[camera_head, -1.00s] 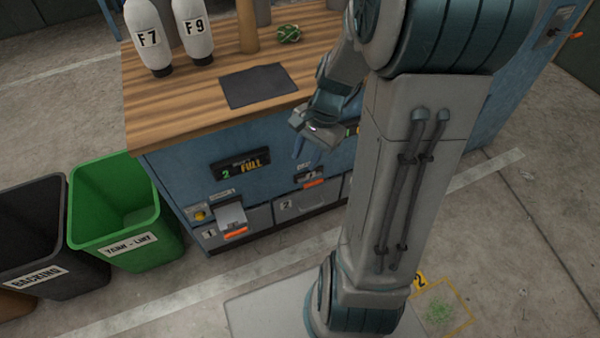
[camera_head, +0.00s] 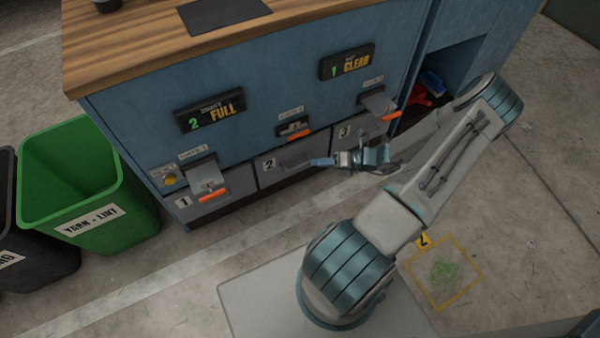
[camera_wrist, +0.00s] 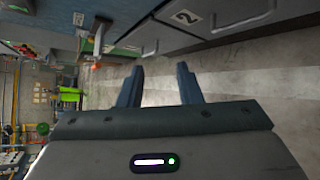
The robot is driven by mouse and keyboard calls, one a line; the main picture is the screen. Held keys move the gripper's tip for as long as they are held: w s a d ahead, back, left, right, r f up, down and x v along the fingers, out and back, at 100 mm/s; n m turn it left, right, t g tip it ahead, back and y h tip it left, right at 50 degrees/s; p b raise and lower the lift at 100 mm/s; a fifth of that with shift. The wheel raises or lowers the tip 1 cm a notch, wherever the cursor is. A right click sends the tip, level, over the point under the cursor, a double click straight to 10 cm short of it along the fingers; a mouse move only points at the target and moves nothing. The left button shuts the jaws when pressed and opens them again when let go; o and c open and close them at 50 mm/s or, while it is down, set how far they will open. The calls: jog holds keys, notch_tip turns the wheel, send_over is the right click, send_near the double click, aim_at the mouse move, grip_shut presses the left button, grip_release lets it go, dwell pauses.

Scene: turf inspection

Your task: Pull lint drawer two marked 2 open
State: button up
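Drawer two (camera_head: 272,178) is a grey drawer low in the blue cabinet, with a white "2" label and a bar handle (camera_head: 296,162). It looks shut, its front in line with its neighbours. In the wrist view the "2" label and the drawer front (camera_wrist: 205,11) are at the top, with the handle (camera_wrist: 245,20) at upper right. My gripper (camera_head: 318,162) is in front of the cabinet, just right of the handle in the head view. In the wrist view its fingers (camera_wrist: 159,78) are apart with nothing between them, and the handle is outside them.
Drawer 1 (camera_head: 214,205) is on the left and drawer 3 (camera_head: 352,145) on the right. Orange-tipped levers (camera_head: 299,135) project above the drawers. A green bin (camera_head: 80,165) stands left of the cabinet.

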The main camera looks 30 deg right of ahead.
aim_at(300, 165)
jog(key=d+f+m+t+h+b, duration=0.4)
jog(key=f+m+t+b, duration=0.15)
jog(key=f+m, duration=0.75)
jog(key=shift+n+t, duration=0.35)
jog(key=shift+n, duration=0.15)
jog(key=b+x, duration=0.1)
jog(key=x, duration=0.3)
jog(key=b+x, duration=0.1)
jog(key=x, duration=0.4)
jog(key=f+b+x, duration=0.1)
jog(key=x, duration=0.3)
jog(key=shift+w+a+f, duration=0.15)
jog(key=shift+w+a, duration=0.05)
jog(key=shift+a, duration=0.15)
grip_shut()
